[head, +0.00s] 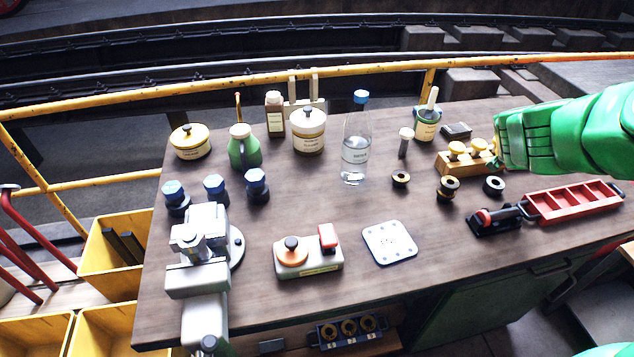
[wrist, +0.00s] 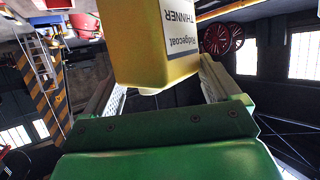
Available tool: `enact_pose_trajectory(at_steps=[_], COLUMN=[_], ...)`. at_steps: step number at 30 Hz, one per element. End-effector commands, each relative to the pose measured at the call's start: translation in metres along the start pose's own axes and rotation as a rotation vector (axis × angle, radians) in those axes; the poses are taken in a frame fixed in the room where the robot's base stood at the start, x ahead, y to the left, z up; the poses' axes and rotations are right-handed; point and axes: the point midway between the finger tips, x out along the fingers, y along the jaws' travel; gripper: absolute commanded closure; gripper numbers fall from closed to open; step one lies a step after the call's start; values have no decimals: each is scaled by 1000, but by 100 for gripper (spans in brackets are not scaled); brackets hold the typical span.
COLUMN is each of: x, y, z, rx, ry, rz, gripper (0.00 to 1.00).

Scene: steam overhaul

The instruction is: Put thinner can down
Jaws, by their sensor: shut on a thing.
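The thinner can (wrist: 150,45) is a yellow and cream can with a dark printed label reading "Ridgecoat THINNER", upside down in the wrist view. My gripper (wrist: 160,82) has a pale finger on each side of the can and is shut on it. The can fills the upper middle of the wrist view, and its far end is cut off by the top edge. In the head view my green arm (head: 565,135) reaches in from the right over the workbench's right end. I cannot make out the can there.
The workbench (head: 290,215) holds a vise (head: 200,255) at left, several bottles and tubs at the back, a glass jar (head: 355,150), a wooden block with yellow knobs (head: 455,163) and a red tray (head: 575,203) at right. The centre and front right have bare wood.

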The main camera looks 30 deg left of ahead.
Motion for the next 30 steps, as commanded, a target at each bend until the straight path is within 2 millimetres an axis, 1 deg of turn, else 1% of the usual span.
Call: enact_pose_trajectory(at_steps=[4,8,20,30], x=[-21,-40,-97,-155], y=[-13,-33,-110,-173], z=[9,15,36,59], rx=[18,32,42,42], ry=[0,3,2,1], rz=[53,83,101,92], gripper=[73,73,73,73])
